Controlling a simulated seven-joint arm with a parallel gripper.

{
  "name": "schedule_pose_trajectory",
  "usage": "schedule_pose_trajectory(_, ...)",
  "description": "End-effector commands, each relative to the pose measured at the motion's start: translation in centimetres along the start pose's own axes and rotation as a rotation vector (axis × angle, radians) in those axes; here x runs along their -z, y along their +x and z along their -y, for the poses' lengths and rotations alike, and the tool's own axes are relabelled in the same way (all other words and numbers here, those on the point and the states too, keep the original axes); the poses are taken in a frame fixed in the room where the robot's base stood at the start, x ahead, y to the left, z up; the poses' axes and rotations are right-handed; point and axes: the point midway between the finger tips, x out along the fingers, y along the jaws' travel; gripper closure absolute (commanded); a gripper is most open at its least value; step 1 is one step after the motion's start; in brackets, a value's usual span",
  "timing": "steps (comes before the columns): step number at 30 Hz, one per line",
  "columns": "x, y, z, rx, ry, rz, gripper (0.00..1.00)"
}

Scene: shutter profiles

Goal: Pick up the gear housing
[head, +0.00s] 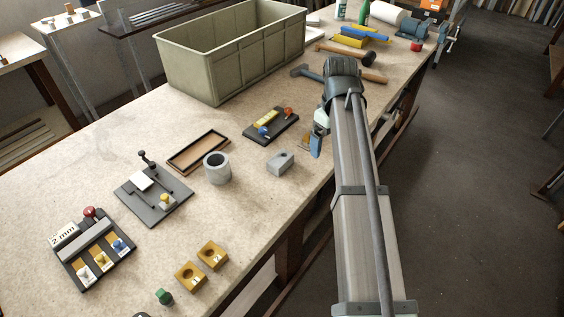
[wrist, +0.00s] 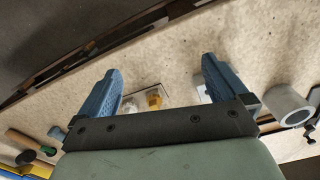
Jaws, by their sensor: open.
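Two grey parts could be the gear housing, and I cannot tell for certain which is. One is a small block with a round hole (head: 281,162). The other is a thick hollow cylinder (head: 217,167) standing upright to its left. My gripper (head: 318,143) is open and empty near the front edge of the bench, to the right of the block. In the wrist view its blue fingers (wrist: 160,88) are wide apart. There the cylinder (wrist: 287,107) lies outside the right finger, and a pale grey part beside that finger is mostly hidden by it.
A dark board with coloured knobs (head: 290,124), a shallow wooden tray (head: 184,160) and a large olive crate (head: 171,72) stand nearby. Hammers (head: 357,75) lie behind my gripper. Yellow blocks (head: 212,254) and two fixtures are at front left.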

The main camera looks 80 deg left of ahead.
Motion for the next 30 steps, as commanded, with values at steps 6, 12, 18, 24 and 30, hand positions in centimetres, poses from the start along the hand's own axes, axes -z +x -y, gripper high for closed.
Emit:
schedule_pose_trajectory(6, 6.4, -3.9, 6.1, -0.001, -0.160, -0.001, 0.00)
schedule_pose_trajectory(12, 8.5, -5.5, 8.9, 0.000, -0.227, 0.001, 0.00)
schedule_pose_trajectory(18, 8.7, -3.9, 9.3, 0.001, -0.236, 0.002, 0.00)
schedule_pose_trajectory(24, 8.7, -0.3, 9.3, 0.002, -0.235, 0.002, 0.00)
schedule_pose_trajectory(30, 8.7, 2.2, 9.3, 0.001, -0.234, 0.001, 0.00)
